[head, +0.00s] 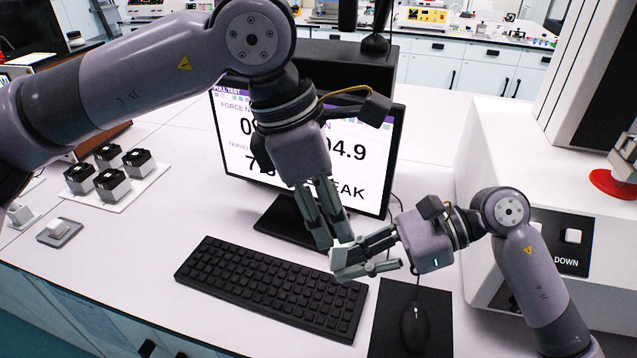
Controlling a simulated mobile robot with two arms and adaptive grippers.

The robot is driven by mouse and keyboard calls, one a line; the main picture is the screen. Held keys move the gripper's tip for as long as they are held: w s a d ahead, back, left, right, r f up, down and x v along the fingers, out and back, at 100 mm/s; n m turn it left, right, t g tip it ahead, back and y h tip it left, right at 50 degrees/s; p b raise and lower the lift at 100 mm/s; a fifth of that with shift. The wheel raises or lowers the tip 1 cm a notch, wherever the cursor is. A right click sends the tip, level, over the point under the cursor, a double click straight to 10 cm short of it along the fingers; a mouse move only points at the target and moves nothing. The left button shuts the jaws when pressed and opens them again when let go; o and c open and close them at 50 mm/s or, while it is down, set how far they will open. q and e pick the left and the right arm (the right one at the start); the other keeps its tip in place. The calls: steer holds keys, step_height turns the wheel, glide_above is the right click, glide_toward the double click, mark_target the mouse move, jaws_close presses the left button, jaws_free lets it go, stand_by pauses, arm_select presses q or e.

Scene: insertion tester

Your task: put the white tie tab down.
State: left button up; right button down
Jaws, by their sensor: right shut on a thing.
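My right gripper (343,264) reaches in from the right, above the keyboard's upper right end. It is shut on a small pale piece, which looks like the white tie tab (339,257); the fingers hide most of it. My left gripper (334,241) points down just above the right gripper's fingertips.
A black keyboard (265,288) lies below the grippers, with a mouse (414,326) on a dark mat (384,335) to its right. A monitor (385,170) stands behind. Several black-topped blocks sit on a white plate (150,178) at left. The white tester (490,150) is at right.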

mark_target(342, 246)
arm_select(q)
steer(key=x, duration=0.6)
steer(key=shift+d+f, duration=0.1)
steer(key=shift+f, duration=0.25)
steer(key=shift+c, duration=0.3)
steer(key=shift+s, duration=0.15)
steer(key=c, duration=0.8)
steer(key=o, duration=0.9)
steer(key=shift+c, duration=0.2)
